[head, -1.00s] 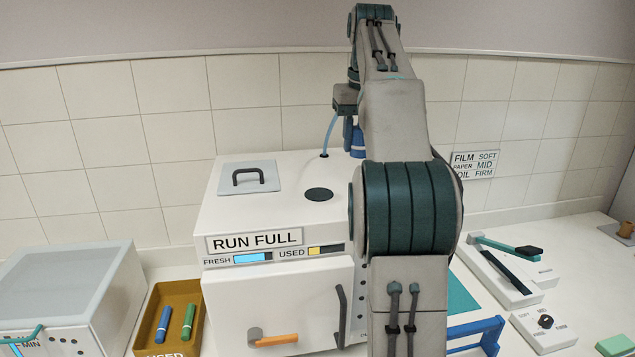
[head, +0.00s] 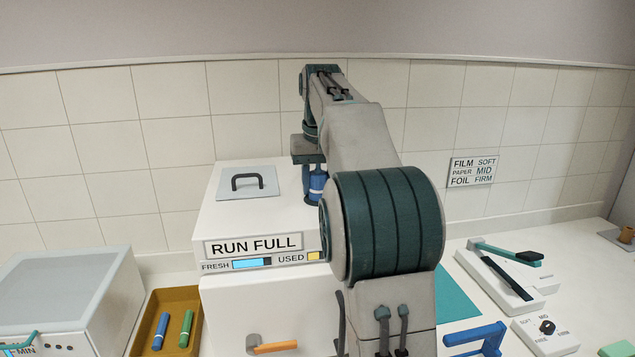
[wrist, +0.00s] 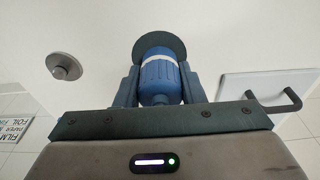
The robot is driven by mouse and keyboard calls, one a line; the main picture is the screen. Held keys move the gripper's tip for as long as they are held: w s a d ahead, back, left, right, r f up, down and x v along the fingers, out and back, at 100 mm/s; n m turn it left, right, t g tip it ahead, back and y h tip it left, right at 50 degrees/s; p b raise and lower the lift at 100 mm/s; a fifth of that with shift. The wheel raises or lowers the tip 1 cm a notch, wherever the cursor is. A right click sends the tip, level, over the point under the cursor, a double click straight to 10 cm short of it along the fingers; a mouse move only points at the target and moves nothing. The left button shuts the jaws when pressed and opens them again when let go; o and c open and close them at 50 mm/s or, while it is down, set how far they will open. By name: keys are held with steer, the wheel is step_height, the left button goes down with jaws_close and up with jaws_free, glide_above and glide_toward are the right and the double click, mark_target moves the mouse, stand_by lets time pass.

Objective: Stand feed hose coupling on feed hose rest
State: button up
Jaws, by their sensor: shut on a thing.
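The feed hose coupling, a blue cylinder with a pale band (wrist: 159,78), is between the two fingers of my gripper (wrist: 158,92) in the wrist view. In the head view the blue coupling (head: 317,184) shows below my wrist, above the white machine's top. A dark round disc (wrist: 159,45) lies directly beyond the coupling's end; I cannot tell whether they touch. A grey metal round piece with a raised centre (wrist: 65,66) stands apart on the white surface; I cannot tell whether it is the feed hose rest. The hose is not visible now.
The white machine (head: 265,310) has a grey lid with a black handle (head: 247,182) left of my gripper. A brown tray (head: 169,299) with blue and green sticks is at lower left. A lever device (head: 505,265) and a blue frame (head: 475,336) are at right.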

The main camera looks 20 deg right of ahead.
steer(key=shift+f, duration=0.1)
steer(key=o, duration=1.1)
steer(key=shift+o, duration=0.2)
step_height(320, 180, up, 12)
steer(key=s+p, duration=0.1)
steer(key=p, duration=0.1)
steer(key=shift+s+a+p, duration=0.15)
steer(key=shift+s+p, duration=0.2)
steer(key=shift+s, duration=0.1)
